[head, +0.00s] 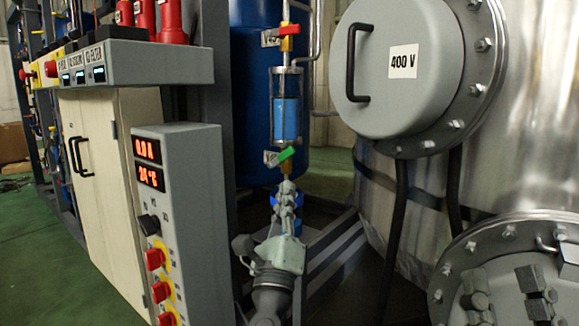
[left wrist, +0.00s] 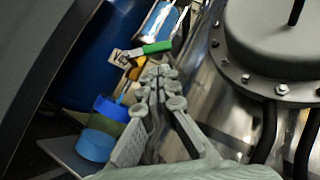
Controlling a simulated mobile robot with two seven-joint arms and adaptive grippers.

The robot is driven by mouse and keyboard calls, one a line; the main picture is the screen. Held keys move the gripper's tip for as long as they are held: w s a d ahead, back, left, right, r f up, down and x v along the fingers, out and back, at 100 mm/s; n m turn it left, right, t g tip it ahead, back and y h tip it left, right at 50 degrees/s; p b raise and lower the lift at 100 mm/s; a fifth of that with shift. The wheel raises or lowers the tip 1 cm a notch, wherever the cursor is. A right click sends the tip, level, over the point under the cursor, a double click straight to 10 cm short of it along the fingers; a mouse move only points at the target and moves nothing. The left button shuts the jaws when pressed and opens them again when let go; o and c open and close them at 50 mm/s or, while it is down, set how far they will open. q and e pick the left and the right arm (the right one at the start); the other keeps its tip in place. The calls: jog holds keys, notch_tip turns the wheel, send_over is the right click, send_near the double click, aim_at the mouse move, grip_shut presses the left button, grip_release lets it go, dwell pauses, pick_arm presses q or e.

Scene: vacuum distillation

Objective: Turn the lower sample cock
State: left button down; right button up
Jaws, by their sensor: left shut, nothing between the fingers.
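The lower sample cock has a green handle (head: 286,154) below the sight glass; the handle slants up to the right. In the left wrist view the green handle (left wrist: 157,47) lies just beyond my fingertips. My left gripper (head: 287,186) is directly below the cock, pointing up, its fingers closed with nothing between them. In the left wrist view its fingertips (left wrist: 160,72) appear close to the handle; whether they touch the cock cannot be told. My right gripper (head: 508,290) is at the lower right, with its fingers apart and empty.
An upper cock with a red handle (head: 289,29) sits above the sight glass (head: 286,120) with blue liquid. A blue-capped jar (left wrist: 97,143) stands below the cock, beside my left fingers. A control box (head: 180,220) is left; the steel vessel (head: 400,195) is right.

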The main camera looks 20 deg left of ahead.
aim_at(281, 158)
pick_arm(q)
jog(key=shift+p+x, duration=0.35)
jog(key=shift+x, duration=2.4)
pick_arm(e)
jog(key=shift+w+a+f+g, duration=0.45)
jog(key=shift+w+f+g, duration=0.3)
jog(key=shift+g, duration=0.15)
